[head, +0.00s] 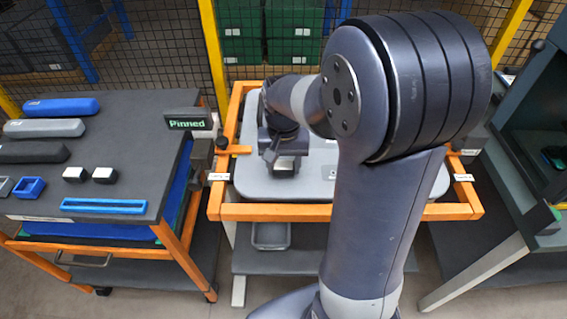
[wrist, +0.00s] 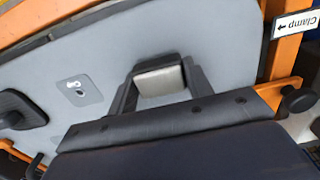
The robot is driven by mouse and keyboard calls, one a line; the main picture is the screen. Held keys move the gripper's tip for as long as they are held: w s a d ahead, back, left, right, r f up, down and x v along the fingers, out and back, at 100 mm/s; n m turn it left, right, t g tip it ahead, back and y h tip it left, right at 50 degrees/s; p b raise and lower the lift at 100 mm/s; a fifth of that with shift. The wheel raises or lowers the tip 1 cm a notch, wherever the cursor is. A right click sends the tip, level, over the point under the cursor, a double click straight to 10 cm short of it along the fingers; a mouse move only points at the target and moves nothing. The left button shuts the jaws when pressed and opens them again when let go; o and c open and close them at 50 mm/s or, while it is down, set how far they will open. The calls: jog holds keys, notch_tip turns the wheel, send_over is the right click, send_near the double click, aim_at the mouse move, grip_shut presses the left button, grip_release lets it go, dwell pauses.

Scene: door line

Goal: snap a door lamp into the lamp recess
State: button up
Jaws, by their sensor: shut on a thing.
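My gripper (head: 285,166) is over the left part of the grey door panel (head: 262,188), which lies in an orange frame. In the wrist view my gripper (wrist: 161,84) is shut on a door lamp (wrist: 160,83), a small block with a pale face and a dark edge. The lamp is close over the panel; I cannot tell whether it touches. A lighter square with an icon and a small dark spot (wrist: 80,90) lies left of the lamp. No open lamp recess shows clearly; my gripper and arm hide part of the panel.
Two more white-and-black lamps (head: 90,174) lie on the left cart (head: 130,130), with long blue, grey and black parts and blue trays. An orange clamp (head: 236,150) with a black knob sits at the frame's left side. A grey bin (head: 270,236) is below the frame.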

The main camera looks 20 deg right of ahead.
jog(key=shift+f+b, duration=0.35)
jog(key=shift+f, duration=0.15)
